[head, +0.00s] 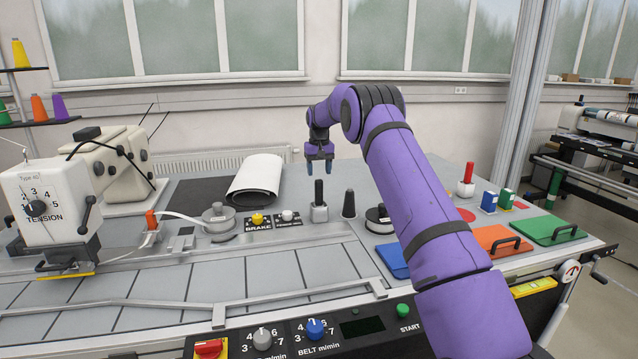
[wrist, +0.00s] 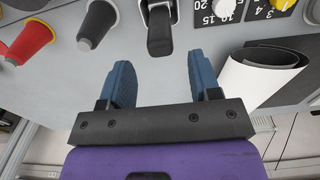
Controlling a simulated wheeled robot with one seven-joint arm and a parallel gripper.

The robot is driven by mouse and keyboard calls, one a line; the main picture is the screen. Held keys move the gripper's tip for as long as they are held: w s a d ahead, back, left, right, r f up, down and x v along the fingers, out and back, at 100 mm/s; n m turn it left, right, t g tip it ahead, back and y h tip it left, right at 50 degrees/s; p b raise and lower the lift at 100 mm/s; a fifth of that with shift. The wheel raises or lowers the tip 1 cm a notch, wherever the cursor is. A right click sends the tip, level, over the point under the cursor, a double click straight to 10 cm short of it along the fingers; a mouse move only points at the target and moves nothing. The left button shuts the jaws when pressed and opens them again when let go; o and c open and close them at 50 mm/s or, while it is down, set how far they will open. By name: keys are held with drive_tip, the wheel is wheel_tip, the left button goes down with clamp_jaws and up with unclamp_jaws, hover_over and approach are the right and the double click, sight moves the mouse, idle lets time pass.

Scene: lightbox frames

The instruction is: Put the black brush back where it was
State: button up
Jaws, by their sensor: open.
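A black handle (head: 319,191) stands upright in a small grey block (head: 320,213) on the table. It may be the black brush, but no bristles show. In the wrist view the black handle (wrist: 159,32) lies just ahead of the fingers, roughly centred between them and apart from them. My gripper (head: 319,170) is open and empty, above and slightly behind the handle in the head view. In the wrist view the gap of my gripper (wrist: 159,72) shows only bare grey table.
A dark cone (head: 348,205) stands right of the handle, with a black and white spool (head: 379,220) beyond. Left are small knobs (head: 258,219) and a white-and-black roll (head: 258,178). The wrist view also shows a red tapered piece (wrist: 31,41).

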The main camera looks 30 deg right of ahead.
wheel_tip(320, 180, up, 5)
drive_tip(key=shift+s+r, duration=0.1)
drive_tip(key=shift+r, duration=0.05)
drive_tip(key=s+a+r+t, duration=0.1)
drive_tip(key=s+a+r, duration=0.35)
drive_tip(key=r, duration=0.25)
drive_tip(key=s+a+r, duration=0.3)
drive_tip(key=s+r, duration=0.2)
drive_tip(key=r, duration=0.1)
drive_tip(key=s+a+r+n+t, duration=0.1)
drive_tip(key=s+a+r, duration=0.3)
drive_tip(key=s, duration=0.4)
drive_tip(key=s+a+r+n+t, duration=0.1)
drive_tip(key=s+a+r, duration=0.3)
drive_tip(key=s, duration=0.5)
drive_tip(key=s+a+f, duration=0.2)
drive_tip(key=s+f, duration=0.1)
drive_tip(key=s, duration=0.7)
drive_tip(key=s+a+f+t, duration=0.1)
drive_tip(key=s+a+f, duration=0.1)
drive_tip(key=s, duration=0.9)
drive_tip(key=s+a+f+n+t, duration=0.1)
drive_tip(key=s+a+f, duration=0.1)
drive_tip(key=s, duration=0.8)
drive_tip(key=shift+s+a+f, duration=0.15)
drive_tip(key=shift+a+f, duration=0.15)
drive_tip(key=shift+f, duration=0.55)
